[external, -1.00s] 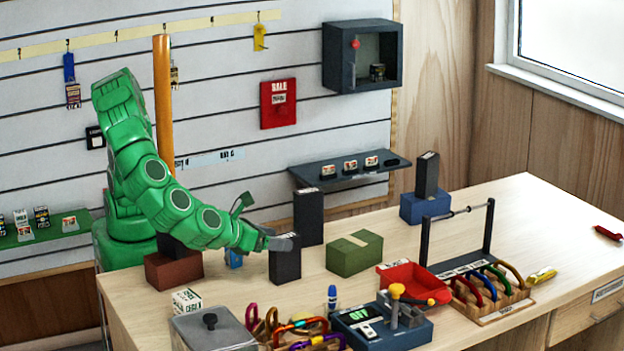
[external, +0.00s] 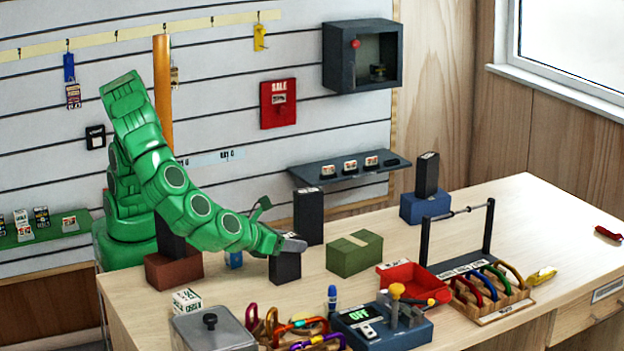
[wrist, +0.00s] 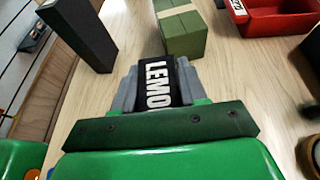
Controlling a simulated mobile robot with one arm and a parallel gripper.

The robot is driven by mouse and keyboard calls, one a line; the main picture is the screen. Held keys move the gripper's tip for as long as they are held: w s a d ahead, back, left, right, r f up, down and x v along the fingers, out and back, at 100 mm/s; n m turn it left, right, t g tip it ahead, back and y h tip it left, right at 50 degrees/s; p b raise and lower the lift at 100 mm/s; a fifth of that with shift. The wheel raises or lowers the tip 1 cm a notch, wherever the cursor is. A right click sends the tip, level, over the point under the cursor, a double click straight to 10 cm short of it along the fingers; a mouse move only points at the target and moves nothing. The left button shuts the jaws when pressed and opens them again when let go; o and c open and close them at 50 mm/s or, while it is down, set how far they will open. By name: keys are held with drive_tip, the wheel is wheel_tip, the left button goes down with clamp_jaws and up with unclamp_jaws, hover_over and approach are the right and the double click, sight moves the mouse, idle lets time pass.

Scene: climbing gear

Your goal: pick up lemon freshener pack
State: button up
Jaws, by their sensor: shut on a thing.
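The lemon freshener pack (external: 285,267) is a black upright box on the table, at the front of my arm in the external view. In the wrist view, its top (wrist: 160,88) shows white letters reading "LEMO", with the rest hidden by my gripper. My gripper (external: 292,246) is at the top of the pack. Its grey fingers (wrist: 158,84) sit on both sides of the pack and are shut on it. The pack appears to stand on the table still.
A black box (external: 308,217) stands behind the pack, and a green box (external: 354,254) lies to its right. A red tray (external: 412,284) and a blue device (external: 400,331) are farther right and nearer. A brown block (external: 173,270) is to the left.

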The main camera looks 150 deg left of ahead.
drive_tip(key=shift+c, duration=0.9)
